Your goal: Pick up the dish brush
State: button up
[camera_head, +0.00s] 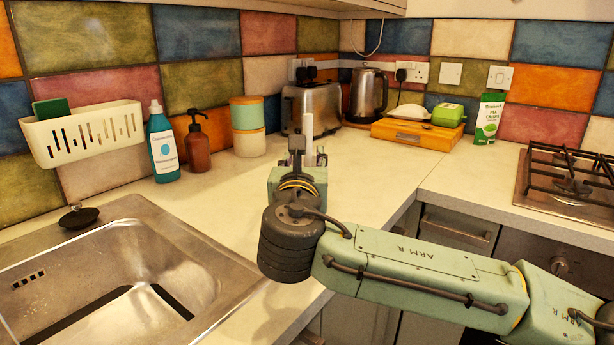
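My gripper (298,158) is over the back part of the counter, left of centre, pointing away from the camera. My own wrist and arm hide most of its fingers. A slim white upright piece (309,127) shows just behind and right of the gripper. It may be part of the dish brush, but I cannot tell. I cannot see whether the gripper touches or holds it. No other clear dish brush shows. A black round item with a small knob (79,215) lies on the sink's back rim and looks like a plug.
The sink (190,270) is at left. A blue bottle (162,143), brown pump bottle (197,142) and stacked canisters (248,126) line the wall. A toaster (312,107), kettle (368,95) and wooden box (417,133) stand behind. The hob (570,185) is right. The counter's middle (375,180) is clear.

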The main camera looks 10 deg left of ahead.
aim_at(308, 150)
jog(key=w, duration=0.2)
jog(key=w+p, duration=0.1)
jog(key=w, duration=0.1)
jog(key=w+a+p, duration=0.1)
jog(key=w, duration=0.2)
jog(key=shift+w+f, duration=0.1)
jog(key=shift+w, duration=0.2)
jog(key=shift+c, duration=0.2)
grip_shut()
